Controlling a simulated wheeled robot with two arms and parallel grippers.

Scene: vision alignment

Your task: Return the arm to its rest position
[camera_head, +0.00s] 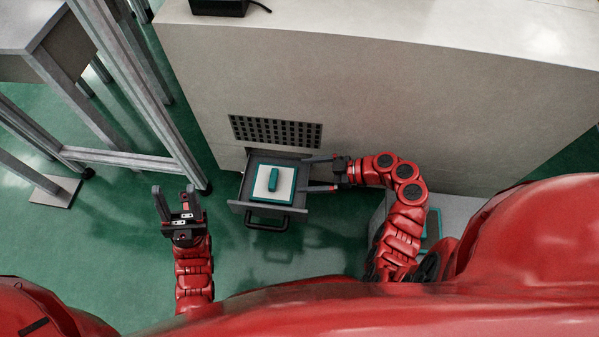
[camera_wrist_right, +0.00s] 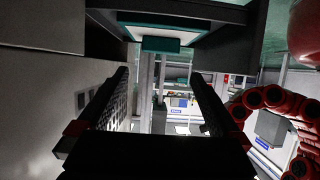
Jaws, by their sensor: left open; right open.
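My right arm reaches out at the right of the head view. Its gripper (camera_head: 312,173) is open, with its two fingers pointing left beside the open drawer (camera_head: 237,205). Nothing shows between the fingers. In the right wrist view the open gripper (camera_wrist_right: 161,78) has an empty gap, with a teal block (camera_wrist_right: 160,45) beyond it near the top. In the head view that block (camera_head: 273,179) lies on a white, teal-edged tray (camera_head: 259,193) in the drawer. My left gripper (camera_head: 174,193) is open and empty, left of the drawer, with fingers pointing up the picture.
The drawer sticks out of a large beige cabinet (camera_head: 400,90) below a dark vent grille (camera_head: 275,132). A metal frame (camera_head: 135,85) stands at the left. A black box (camera_head: 218,7) sits on the cabinet top. Green floor (camera_head: 120,235) is clear around my left arm.

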